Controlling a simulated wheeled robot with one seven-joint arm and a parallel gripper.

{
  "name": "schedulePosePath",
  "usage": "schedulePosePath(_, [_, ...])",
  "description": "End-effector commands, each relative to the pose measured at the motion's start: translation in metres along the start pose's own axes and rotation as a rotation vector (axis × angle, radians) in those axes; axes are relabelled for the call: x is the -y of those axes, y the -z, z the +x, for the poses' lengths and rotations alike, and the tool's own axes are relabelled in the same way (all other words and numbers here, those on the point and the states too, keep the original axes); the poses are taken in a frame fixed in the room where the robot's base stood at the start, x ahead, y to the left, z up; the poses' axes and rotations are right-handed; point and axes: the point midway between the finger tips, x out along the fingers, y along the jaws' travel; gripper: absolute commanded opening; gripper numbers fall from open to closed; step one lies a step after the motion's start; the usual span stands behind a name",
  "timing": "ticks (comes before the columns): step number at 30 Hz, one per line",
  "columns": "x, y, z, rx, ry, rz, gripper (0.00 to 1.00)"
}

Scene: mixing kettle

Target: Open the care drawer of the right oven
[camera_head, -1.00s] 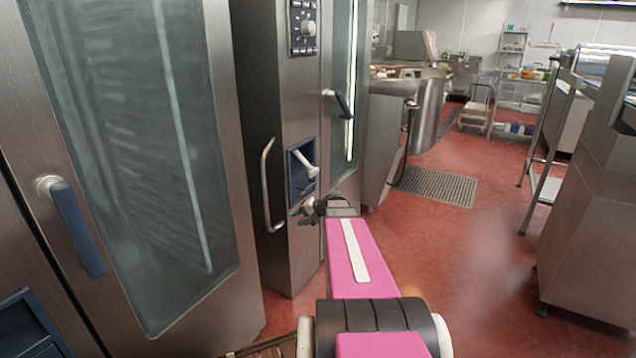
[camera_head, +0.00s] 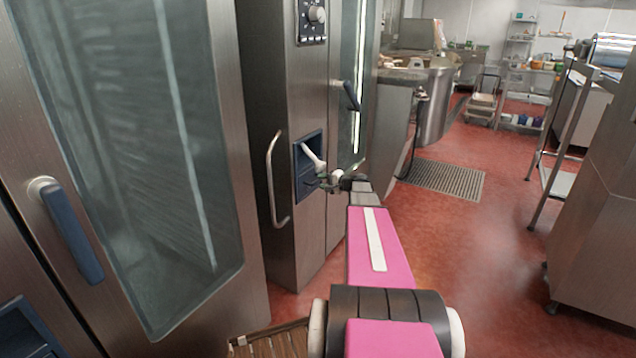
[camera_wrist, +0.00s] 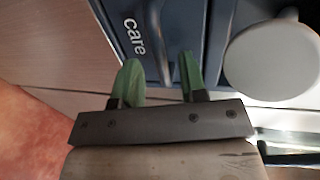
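The right oven (camera_head: 283,226) stands in the middle of the head view. Its care drawer (camera_head: 307,185) is a dark blue front low in the blue recess, below a white hand shower, and looks closed. In the wrist view the care drawer (camera_wrist: 131,22) fills the top, with the word "care" on it. My gripper (camera_head: 330,180) is at the drawer's right side. In the wrist view my gripper (camera_wrist: 160,74) has its two green fingers apart, with a dark blue edge of the drawer front between or just beyond them. I cannot tell whether they touch it.
A round white-grey knob-like end (camera_wrist: 272,62) sits close to the right finger. A curved metal handle (camera_head: 272,180) is left of the drawer. The left oven's glass door (camera_head: 140,150) has a blue handle (camera_head: 72,230). The red floor (camera_head: 470,250) to the right is clear.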

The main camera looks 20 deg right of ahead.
Motion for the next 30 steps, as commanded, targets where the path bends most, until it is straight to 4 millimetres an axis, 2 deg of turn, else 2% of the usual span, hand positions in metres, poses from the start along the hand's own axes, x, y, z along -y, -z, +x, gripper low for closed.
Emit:
schedulePosePath(3, [0.0,0.001,0.016,0.001,0.0,0.0,0.39])
schedulePosePath(7, [0.0,0.0,0.027,0.001,0.0,0.0,0.39])
schedulePosePath(18, [0.0,0.0,0.03,0.0,0.0,0.0,0.39])
schedulePosePath(20, [0.0,0.0,0.03,0.0,0.0,0.0,0.19])
schedulePosePath(21, [0.0,0.0,0.03,0.0,0.0,0.0,0.06])
schedulePosePath(22, [0.0,0.0,0.03,0.0,0.0,0.0,0.0])
schedulePosePath(30, [-0.001,-0.001,0.024,0.0,-0.001,0.0,0.0])
